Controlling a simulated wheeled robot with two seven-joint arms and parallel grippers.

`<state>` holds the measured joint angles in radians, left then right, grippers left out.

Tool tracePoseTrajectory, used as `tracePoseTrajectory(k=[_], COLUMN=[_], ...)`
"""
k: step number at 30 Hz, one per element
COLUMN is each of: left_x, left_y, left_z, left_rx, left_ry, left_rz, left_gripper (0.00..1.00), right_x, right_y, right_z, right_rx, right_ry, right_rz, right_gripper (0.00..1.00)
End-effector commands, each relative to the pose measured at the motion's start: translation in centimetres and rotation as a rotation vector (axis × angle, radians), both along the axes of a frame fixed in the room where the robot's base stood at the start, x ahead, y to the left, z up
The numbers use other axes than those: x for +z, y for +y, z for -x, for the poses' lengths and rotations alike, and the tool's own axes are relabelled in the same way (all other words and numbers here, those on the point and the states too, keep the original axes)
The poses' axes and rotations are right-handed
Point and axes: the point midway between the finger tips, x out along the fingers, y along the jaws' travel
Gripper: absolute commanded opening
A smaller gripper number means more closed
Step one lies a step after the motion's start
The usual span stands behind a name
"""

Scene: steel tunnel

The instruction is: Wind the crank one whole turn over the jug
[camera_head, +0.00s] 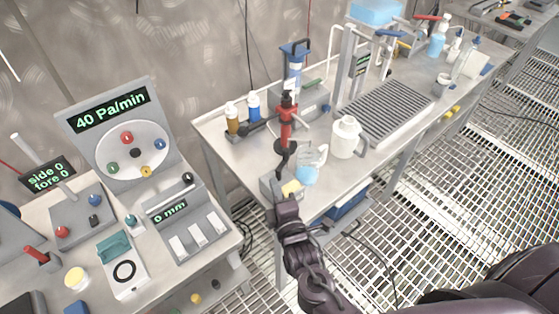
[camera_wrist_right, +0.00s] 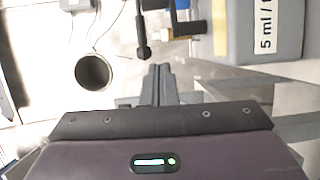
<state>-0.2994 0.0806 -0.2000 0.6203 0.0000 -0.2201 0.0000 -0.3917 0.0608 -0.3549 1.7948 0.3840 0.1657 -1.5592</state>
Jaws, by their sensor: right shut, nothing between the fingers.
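A red crank device (camera_head: 286,122) stands at the front of the bench, with a dark crank (camera_head: 281,158) hanging on its near side. A clear jug (camera_head: 308,170) with pale blue liquid stands just right of the crank. My right gripper (camera_head: 284,198) is low at the bench's front edge, just below the crank. In the right wrist view its fingers (camera_wrist_right: 158,84) are shut with nothing between them. A black rod with a knob (camera_wrist_right: 143,48) shows just beyond the fingertips, apart from them. My left gripper is out of view.
A grey box labelled "5 ml / t…" (camera_wrist_right: 262,32) is right of the fingers. A white jug (camera_head: 346,140), brown bottle (camera_head: 232,120) and slotted drain tray (camera_head: 390,108) share the bench. A control desk (camera_head: 185,232) with displays stands left.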

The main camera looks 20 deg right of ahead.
Motion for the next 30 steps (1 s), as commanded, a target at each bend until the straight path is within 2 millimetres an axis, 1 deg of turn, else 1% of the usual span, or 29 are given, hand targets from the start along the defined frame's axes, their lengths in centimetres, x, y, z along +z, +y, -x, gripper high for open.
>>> tracePoseTrajectory(k=[4,7,18,19,21,24,30], left_x=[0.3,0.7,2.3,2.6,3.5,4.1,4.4], left_y=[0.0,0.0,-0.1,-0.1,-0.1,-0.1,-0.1], left_z=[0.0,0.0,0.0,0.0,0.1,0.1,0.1], left_rx=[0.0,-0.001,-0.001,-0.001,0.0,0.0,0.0], left_ry=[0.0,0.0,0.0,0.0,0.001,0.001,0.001], left_rz=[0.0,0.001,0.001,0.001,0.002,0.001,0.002], left_gripper=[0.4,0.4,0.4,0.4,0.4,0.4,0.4], right_x=[0.3,0.4,0.5,0.5,0.5,0.4,0.2], right_y=[0.0,0.0,-0.2,-0.5,-1.8,-2.9,-3.9], right_z=[-0.9,-2.3,-10.1,-10.3,-9.4,-9.0,-8.6], right_rx=[-0.003,-0.003,-0.002,-0.003,-0.004,-0.003,-0.001], right_ry=[-0.021,-0.021,-0.02,-0.017,-0.013,-0.015,-0.016], right_rz=[0.027,0.025,0.022,0.023,0.024,0.023,0.021], right_gripper=[0.0,0.0,0.0,0.0,0.0,0.0,0.0])
